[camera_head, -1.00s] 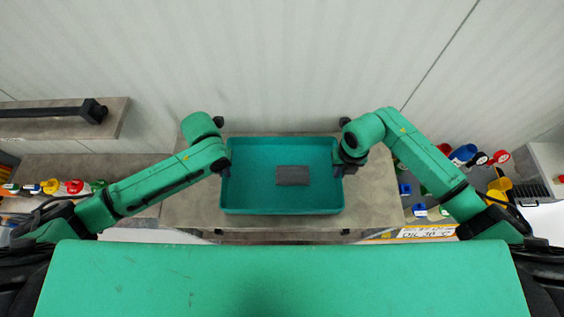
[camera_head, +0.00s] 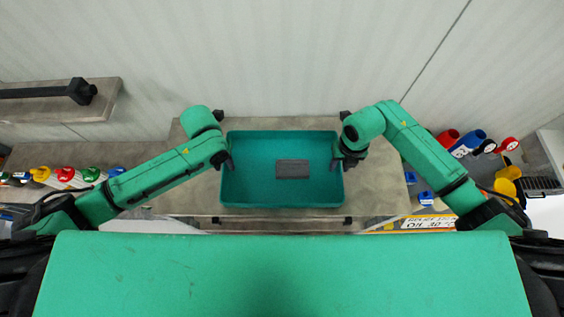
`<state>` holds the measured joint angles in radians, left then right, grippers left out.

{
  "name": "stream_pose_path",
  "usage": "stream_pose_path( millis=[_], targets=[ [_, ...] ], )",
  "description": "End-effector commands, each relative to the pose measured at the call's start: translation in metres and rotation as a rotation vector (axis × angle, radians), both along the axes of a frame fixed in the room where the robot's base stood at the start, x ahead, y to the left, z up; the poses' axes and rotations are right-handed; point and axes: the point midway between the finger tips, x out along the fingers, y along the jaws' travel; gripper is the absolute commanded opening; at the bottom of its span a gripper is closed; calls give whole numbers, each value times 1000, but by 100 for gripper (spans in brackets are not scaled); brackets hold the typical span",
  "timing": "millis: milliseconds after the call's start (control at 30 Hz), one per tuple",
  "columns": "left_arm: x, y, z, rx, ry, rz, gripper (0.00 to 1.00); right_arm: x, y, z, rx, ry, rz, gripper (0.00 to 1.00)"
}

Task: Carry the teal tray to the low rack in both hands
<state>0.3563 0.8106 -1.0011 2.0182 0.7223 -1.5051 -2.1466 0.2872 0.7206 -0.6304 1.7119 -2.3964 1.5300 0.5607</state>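The teal tray (camera_head: 260,201) is in the middle of the view, over a grey bench top (camera_head: 190,196), close to its front edge. A dark grey flat block (camera_head: 293,169) lies inside it. My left gripper (camera_head: 229,161) is at the tray's left wall with its fingers over the rim. My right gripper (camera_head: 336,162) is at the right wall in the same way. Both appear shut on the walls, though the finger gaps are small and partly hidden. The tray looks level. From above I cannot tell how high it is over the bench.
A grey shelf (camera_head: 100,110) with a black bar stands at the far left. Coloured-capped bottles (camera_head: 66,175) stand at left, and red, blue and yellow containers (camera_head: 470,142) at right. A pale wall (camera_head: 280,60) closes off the back.

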Motion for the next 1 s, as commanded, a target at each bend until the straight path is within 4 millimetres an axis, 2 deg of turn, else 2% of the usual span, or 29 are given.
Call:
stream_pose_path(
  millis=[200,300,367,700,867,1000],
  targets=[
    [0,0,1,-1,0,0,38,0,0,1,0,0,0,37],
    [1,0,8,-2,-2,-1,38,0,0,1,1,0,0,37],
    [1,0,17,-2,-3,0,38,0,0,1,1,0,0,37],
    [2,0,104,-1,-5,0,38,0,0,1,1,0,0,37],
    [1,0,120,0,0,0,38,0,0,2,1,-1,0,37],
    [0,0,121,1,1,1,38,1,1,19,2,-4,1,37]
  ],
)
